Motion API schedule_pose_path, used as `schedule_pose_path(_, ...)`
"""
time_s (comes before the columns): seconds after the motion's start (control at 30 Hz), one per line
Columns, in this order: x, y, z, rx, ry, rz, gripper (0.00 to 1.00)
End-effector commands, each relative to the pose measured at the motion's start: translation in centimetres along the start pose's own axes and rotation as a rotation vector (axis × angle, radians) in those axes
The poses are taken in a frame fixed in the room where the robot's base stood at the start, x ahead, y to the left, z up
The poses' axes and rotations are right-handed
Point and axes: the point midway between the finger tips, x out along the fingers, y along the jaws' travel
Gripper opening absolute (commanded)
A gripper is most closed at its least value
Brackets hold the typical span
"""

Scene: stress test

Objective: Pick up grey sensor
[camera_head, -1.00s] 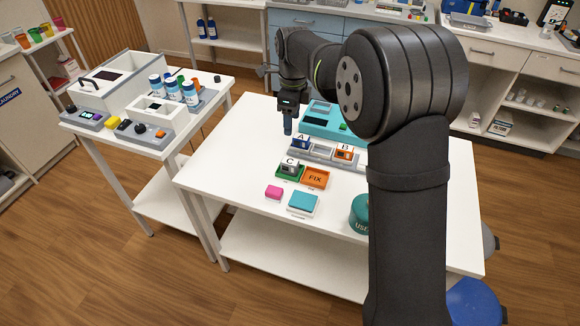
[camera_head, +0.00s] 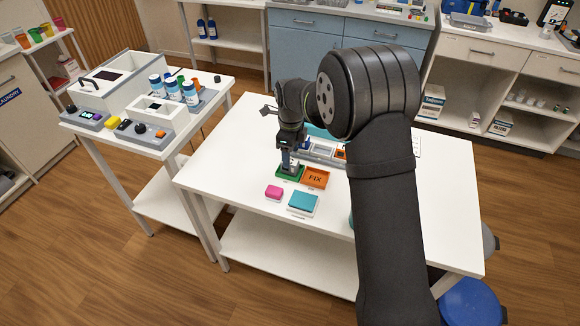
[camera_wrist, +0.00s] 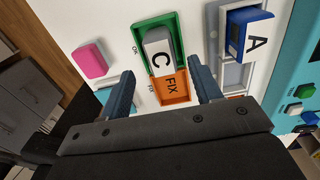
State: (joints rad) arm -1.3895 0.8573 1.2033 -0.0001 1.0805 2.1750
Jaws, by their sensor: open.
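The grey sensor, a block marked C (camera_wrist: 158,42), sits in a green tray (camera_wrist: 139,35) in the wrist view. In the head view the green tray (camera_head: 283,178) shows under my gripper (camera_head: 290,168), which largely hides the block. In the wrist view my gripper (camera_wrist: 162,86) is open, with its fingers on either side of the near end of the C block. I cannot tell whether either finger touches it. A blue sensor marked A (camera_wrist: 245,35) stands in a grey holder to the right.
An orange tray marked FIX (camera_head: 315,178) is beside the green tray. A pink block (camera_head: 273,192) and a teal-topped box (camera_head: 303,202) lie in front. A teal device (camera_wrist: 306,70) is right of A. The white table's left side is clear.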

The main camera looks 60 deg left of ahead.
Motion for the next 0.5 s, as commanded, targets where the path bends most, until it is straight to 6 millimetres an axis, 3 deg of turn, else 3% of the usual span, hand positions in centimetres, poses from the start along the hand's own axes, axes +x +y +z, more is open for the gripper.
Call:
schedule_pose_path(0.3, 4.4, -0.1, -0.2, 0.000, 0.002, 0.002, 0.58)
schedule_pose_path(0.5, 4.8, -0.2, -0.2, 0.000, 0.000, -0.002, 0.58)
